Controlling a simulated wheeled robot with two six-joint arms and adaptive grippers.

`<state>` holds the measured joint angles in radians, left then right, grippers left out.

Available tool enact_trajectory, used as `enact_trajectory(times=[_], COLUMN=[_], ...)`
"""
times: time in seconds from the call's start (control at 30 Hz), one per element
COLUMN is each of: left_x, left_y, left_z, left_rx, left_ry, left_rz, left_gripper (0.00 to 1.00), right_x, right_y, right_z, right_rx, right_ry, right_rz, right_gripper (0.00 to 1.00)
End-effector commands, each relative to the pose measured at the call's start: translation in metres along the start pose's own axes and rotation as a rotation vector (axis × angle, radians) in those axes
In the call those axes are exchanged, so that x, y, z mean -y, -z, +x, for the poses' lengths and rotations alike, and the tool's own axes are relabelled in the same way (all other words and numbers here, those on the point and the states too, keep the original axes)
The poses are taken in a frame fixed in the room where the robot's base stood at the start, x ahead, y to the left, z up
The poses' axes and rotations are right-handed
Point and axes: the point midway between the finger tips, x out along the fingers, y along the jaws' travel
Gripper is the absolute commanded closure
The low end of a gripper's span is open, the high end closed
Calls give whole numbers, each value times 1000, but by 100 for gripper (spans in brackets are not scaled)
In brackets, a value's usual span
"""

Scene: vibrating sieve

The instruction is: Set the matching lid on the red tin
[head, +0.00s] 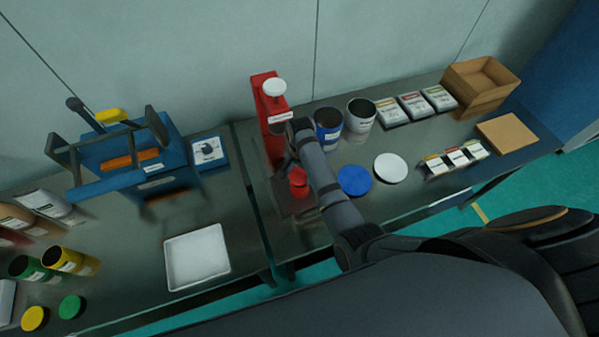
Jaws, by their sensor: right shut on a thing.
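The red tin (300,190) stands on the bench just in front of the red press, partly hidden by my right arm. A round red lid (298,174) shows at the top of the tin. I cannot tell whether it rests on the rim or is held just above it. My right gripper (292,163) reaches down at the tin and is shut, apparently on the red lid; its fingertips are small and dark. My left gripper is not in view.
The red press (268,112) stands close behind. A blue tin (328,130), a white tin (361,114), a blue lid (354,180) and a white lid (391,168) lie to the right. A white tray (197,256) and the blue sieve machine (150,165) are left.

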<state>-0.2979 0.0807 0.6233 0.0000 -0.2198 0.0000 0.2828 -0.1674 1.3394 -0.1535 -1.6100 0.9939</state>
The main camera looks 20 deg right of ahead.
Motion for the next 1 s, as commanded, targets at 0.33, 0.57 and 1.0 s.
enact_trajectory(times=[0.33, 0.57, 1.0], left_x=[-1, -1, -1], left_y=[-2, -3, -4], left_z=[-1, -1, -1], left_rx=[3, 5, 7], left_ry=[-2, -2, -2], left_rz=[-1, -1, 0], left_gripper=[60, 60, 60], right_x=[0, 0, 0], right_y=[-1, 0, 1], right_z=[0, 2, 7], right_rx=[0, 0, 0], right_ry=[0, 0, 1], right_rz=[0, 0, 0], right_gripper=[49, 49, 49])
